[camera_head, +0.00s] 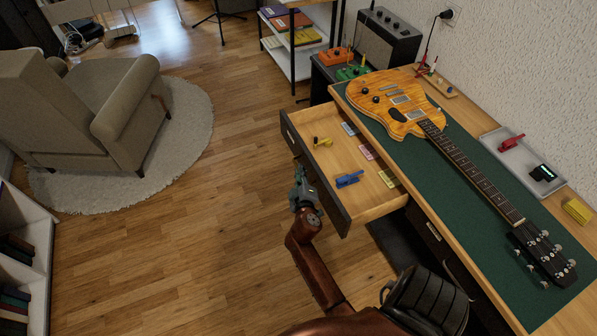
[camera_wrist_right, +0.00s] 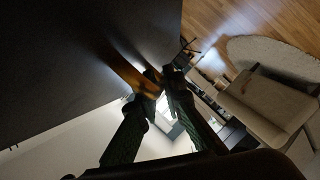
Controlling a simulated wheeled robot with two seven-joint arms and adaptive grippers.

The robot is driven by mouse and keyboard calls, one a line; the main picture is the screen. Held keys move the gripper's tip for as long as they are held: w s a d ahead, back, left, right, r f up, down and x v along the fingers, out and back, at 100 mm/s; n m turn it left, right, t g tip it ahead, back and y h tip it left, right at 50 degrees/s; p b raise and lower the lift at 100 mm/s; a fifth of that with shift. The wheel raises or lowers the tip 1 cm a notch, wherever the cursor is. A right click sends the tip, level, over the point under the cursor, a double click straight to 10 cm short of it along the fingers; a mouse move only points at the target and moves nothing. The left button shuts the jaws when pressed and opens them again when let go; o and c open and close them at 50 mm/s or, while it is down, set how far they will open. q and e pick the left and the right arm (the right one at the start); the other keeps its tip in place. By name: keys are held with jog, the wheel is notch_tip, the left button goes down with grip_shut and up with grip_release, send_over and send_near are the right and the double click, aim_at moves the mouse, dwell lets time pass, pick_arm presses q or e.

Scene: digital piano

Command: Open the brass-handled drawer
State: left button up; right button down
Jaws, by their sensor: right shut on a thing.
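The drawer (camera_head: 345,205) stands pulled out from the wooden desk in the head view, its dark front facing left and its inside showing. In the right wrist view the dark drawer front (camera_wrist_right: 70,60) fills the upper left, with a brass bar handle (camera_wrist_right: 130,74) standing off it. My right gripper (camera_head: 300,178) is at the outer side of the drawer front. In the right wrist view its fingers (camera_wrist_right: 160,88) are closed on the end of the handle. The handle is hidden in the head view. My left gripper is not in view.
A yellow item (camera_head: 322,141), a blue item (camera_head: 348,179) and several cards lie in the drawer. An electric guitar (camera_head: 395,95) lies on the green mat (camera_head: 460,215) above. An armchair (camera_head: 105,115) stands on a round rug. The wooden floor left of the drawer is clear.

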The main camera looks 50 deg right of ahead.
jog(key=c, duration=2.3)
grip_release()
notch_tip(320, 180, up, 10)
jog(key=shift+a+f, duration=0.1)
jog(key=shift+f, duration=0.1)
jog(key=shift+w+r, duration=0.1)
jog(key=shift+r, duration=0.2)
